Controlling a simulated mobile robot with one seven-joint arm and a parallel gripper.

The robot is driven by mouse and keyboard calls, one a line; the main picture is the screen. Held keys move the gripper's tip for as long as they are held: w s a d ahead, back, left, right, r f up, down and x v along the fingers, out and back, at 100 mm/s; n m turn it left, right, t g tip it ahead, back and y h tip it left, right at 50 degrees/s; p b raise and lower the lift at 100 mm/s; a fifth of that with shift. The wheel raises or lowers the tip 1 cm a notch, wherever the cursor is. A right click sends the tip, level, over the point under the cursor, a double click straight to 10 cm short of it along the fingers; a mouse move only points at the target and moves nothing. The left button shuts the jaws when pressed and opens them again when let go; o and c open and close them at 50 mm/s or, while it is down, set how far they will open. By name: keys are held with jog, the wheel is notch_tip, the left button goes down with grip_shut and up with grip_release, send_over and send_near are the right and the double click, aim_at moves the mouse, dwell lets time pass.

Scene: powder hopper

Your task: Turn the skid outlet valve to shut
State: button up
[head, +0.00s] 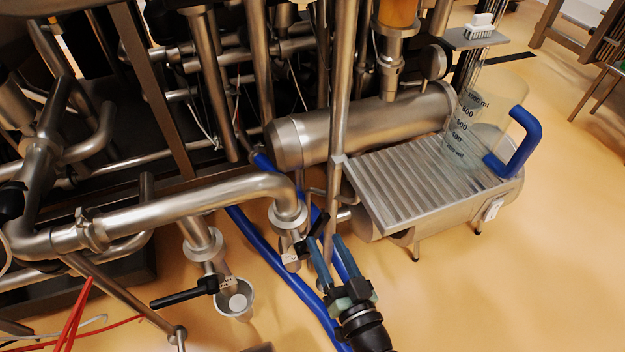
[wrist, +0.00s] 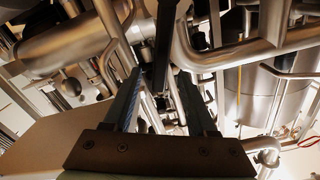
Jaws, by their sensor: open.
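Two pipe valves with black levers and small tags show in the head view; I cannot read which is the skid outlet valve. The right valve (head: 290,256) hangs below the bent steel pipe, its black lever (head: 319,224) slanting up to the right. The left valve's lever (head: 184,297) points left, nearly level. My gripper (head: 325,240) is open, its blue-grey fingers beside the right valve's lever. In the wrist view, a dark bar (wrist: 165,35), probably this lever, appears between or just beyond the fingers (wrist: 160,78). I cannot tell whether they touch.
A steel cup (head: 236,299) sits under the left valve. Blue hoses (head: 268,250) run behind my gripper. A ribbed steel tray (head: 400,190) with a clear measuring jug (head: 478,130) stands at right. Pipes crowd the left; open floor (head: 560,220) lies at right.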

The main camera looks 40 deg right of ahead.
jog(key=x, duration=0.8)
jog(key=shift+w, duration=0.1)
grip_shut()
dwell(1.2)
